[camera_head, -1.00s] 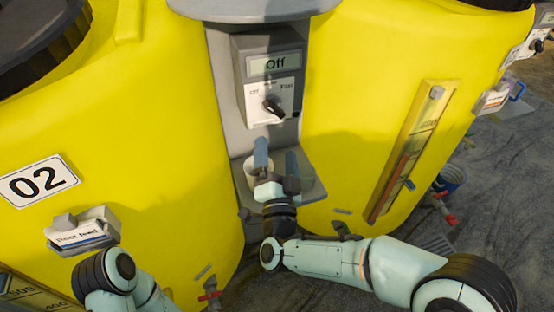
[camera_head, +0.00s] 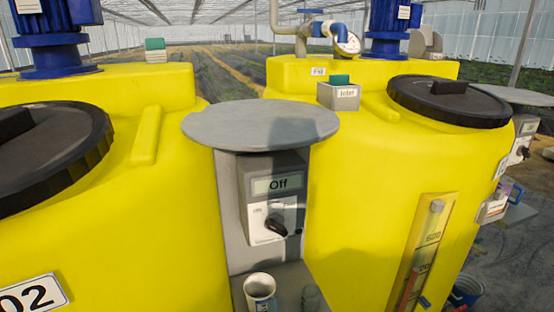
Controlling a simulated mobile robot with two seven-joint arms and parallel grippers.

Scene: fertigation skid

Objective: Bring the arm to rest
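Neither of my grippers nor my arms shows in the head view now. A grey control box (camera_head: 273,198) stands between two yellow tanks, and its display (camera_head: 278,184) reads "Off". Its black rotary knob (camera_head: 277,226) sits below the display. A white cup (camera_head: 260,290) stands on the small grey shelf (camera_head: 292,276) under the box.
A round grey plate (camera_head: 262,124) juts out above the control box. The left yellow tank (camera_head: 165,240) and right yellow tank (camera_head: 350,215) have black lids. A level gauge (camera_head: 424,250) is on the right tank. Grey floor shows at the far right.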

